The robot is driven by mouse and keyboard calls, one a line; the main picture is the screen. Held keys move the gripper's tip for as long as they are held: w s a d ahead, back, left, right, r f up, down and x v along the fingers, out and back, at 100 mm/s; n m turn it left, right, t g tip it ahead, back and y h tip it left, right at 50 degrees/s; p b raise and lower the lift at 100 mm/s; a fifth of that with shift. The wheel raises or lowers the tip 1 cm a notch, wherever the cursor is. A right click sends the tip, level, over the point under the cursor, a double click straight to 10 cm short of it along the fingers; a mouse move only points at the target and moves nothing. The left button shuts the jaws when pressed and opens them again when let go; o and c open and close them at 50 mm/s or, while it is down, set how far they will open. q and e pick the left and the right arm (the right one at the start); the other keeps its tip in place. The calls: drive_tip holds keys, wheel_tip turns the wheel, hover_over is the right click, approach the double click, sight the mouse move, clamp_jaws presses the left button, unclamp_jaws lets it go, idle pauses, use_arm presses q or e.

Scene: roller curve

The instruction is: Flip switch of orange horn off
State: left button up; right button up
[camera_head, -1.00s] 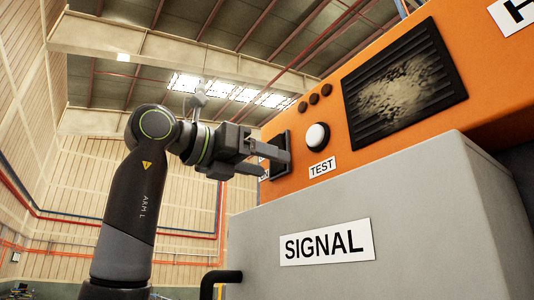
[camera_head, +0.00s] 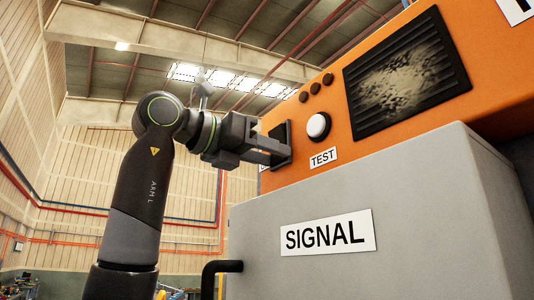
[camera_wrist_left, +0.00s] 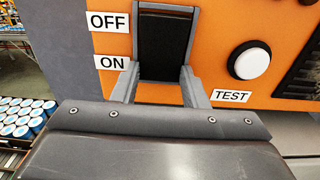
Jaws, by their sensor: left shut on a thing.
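The orange horn housing (camera_head: 295,170) fills the right of the head view. Its switch, a black rocker in a grey frame (camera_wrist_left: 163,45), sits on the orange face, with an OFF label (camera_wrist_left: 108,22) at its upper left and an ON label (camera_wrist_left: 110,62) at its lower left. In the head view the switch (camera_head: 282,135) is seen edge-on, partly behind my fingers. My left gripper (camera_head: 284,153) is at the switch; in the wrist view its fingers (camera_wrist_left: 162,76) lie on both sides of the rocker's lower part, shut on it. The rocker's tilt cannot be told. My right gripper is not in view.
A white round button (camera_head: 318,127) with a TEST label (camera_head: 323,158) is right of the switch. A dark grille (camera_head: 405,80) lies beyond. A grey box marked SIGNAL (camera_head: 400,200) stands below, with a black handle (camera_head: 222,267) at its left.

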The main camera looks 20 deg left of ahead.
use_arm(q)
drive_tip(key=shift+s+a+r+g+y, duration=0.2)
drive_tip(key=shift+r+g+y, duration=0.25)
drive_tip(key=shift+g+y, duration=0.35)
drive_tip(key=o, duration=1)
drive_tip(key=b+v, duration=0.1)
drive_tip(key=v, duration=1.6)
drive_tip(key=shift+a+r, duration=0.15)
drive_tip(key=shift+a, duration=0.1)
